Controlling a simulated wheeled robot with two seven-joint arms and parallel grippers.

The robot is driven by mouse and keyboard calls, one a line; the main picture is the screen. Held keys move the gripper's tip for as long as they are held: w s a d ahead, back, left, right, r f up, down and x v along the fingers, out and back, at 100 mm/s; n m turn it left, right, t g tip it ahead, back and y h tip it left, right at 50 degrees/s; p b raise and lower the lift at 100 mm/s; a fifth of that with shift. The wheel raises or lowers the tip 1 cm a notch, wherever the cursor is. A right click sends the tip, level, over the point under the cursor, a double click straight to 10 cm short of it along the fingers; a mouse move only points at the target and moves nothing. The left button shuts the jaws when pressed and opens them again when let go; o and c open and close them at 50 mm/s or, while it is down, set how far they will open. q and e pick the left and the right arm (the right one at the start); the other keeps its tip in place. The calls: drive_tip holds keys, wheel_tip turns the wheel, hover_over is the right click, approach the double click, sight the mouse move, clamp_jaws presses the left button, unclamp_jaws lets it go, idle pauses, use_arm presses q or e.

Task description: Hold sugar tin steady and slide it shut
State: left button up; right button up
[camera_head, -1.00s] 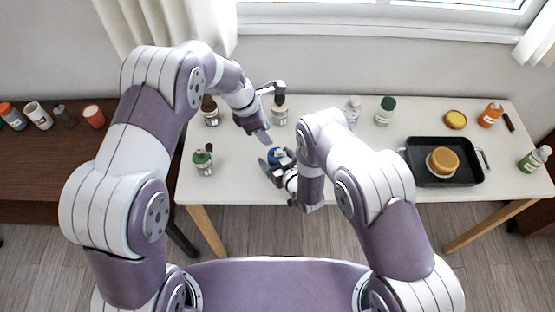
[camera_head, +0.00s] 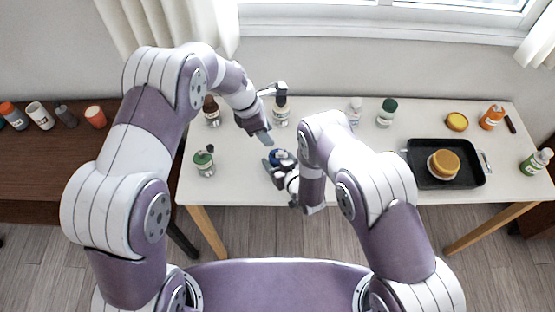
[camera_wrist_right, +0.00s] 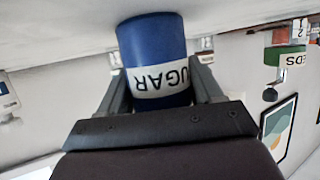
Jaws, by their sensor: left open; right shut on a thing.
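The blue sugar tin (camera_head: 283,156) is at the front middle of the white table, partly hidden by my right gripper. In the right wrist view the tin (camera_wrist_right: 152,42) is blue with a white label reading SUGAR upside down. My right gripper (camera_head: 275,165) is shut on it, with one finger on each side; the right wrist view shows both fingers (camera_wrist_right: 160,85). My left gripper (camera_head: 275,115) is open and empty, just behind and above the tin, with its fingers wide apart. The tin's lid and its opening cannot be made out.
A green-topped jar (camera_head: 204,163) stands left of the tin. Several bottles line the back, one (camera_head: 281,112) close to my left gripper. A dark side table (camera_head: 60,160) adjoins at left.

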use_arm(q)
drive_tip(key=r+m+y, duration=0.2)
drive_tip(key=m, duration=1)
hover_over(281, 152)
drive_tip(key=d, duration=0.2)
drive_tip(key=f+m, duration=0.2)
drive_tip(key=f, duration=0.1)
drive_tip(key=a+f+m+y, duration=0.1)
drive_tip(key=f+m, duration=0.2)
drive_tip(key=f, duration=0.1)
drive_tip(key=a+f+m+y, duration=0.1)
drive_tip(key=f+m, duration=0.1)
drive_tip(key=f, duration=0.2)
drive_tip(key=shift+m+g, duration=0.3)
clamp_jaws()
